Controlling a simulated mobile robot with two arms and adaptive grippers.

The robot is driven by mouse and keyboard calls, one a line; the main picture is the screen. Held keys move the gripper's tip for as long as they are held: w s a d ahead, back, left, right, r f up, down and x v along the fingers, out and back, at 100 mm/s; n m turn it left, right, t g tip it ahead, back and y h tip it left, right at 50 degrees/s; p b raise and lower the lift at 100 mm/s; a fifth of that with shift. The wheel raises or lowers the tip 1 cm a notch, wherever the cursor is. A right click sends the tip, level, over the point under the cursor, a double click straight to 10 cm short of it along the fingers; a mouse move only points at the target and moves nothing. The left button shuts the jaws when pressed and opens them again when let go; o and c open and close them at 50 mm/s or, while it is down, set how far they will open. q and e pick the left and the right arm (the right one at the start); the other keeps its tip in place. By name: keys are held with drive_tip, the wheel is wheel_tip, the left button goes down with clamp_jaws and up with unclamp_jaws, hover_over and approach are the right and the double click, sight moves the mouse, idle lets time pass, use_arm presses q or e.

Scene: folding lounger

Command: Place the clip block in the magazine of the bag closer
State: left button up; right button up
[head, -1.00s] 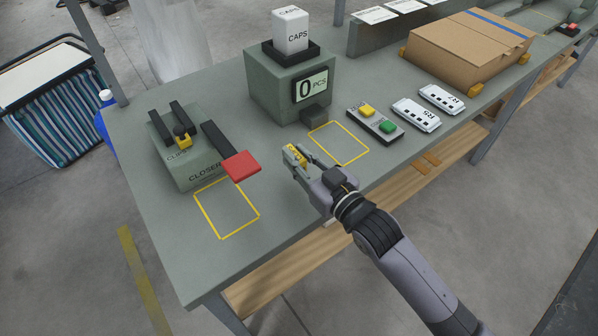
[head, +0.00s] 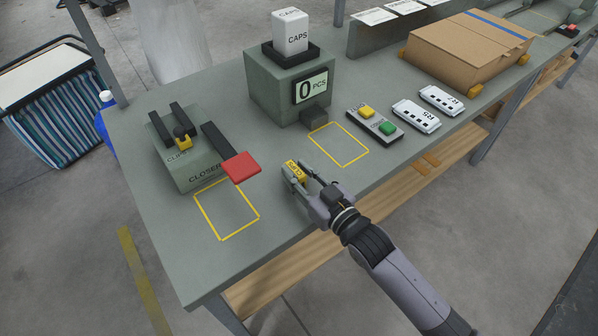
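The bag closer (head: 193,172) stands at the left end of the bench. Two upright dark rails form what looks like its magazine (head: 169,124), with a dark knob and a small yellow piece (head: 183,143) at their front. A dark lever with a red pad (head: 241,167) reaches out to the right. The yellow clip block (head: 295,169), with dark lettering on top, is held between the fingers of my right gripper (head: 298,174), to the right of the red pad and above the bench's front part. The fingers hide part of the block. My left gripper is not in view.
A yellow outlined square (head: 226,208) lies before the closer, another (head: 338,144) before the counter box (head: 290,85) reading 0 PCS. A two-button panel (head: 375,125), two white labelled strips (head: 416,115) and a cardboard box (head: 467,47) stand to the right.

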drive_tip(key=shift+o, duration=1.1)
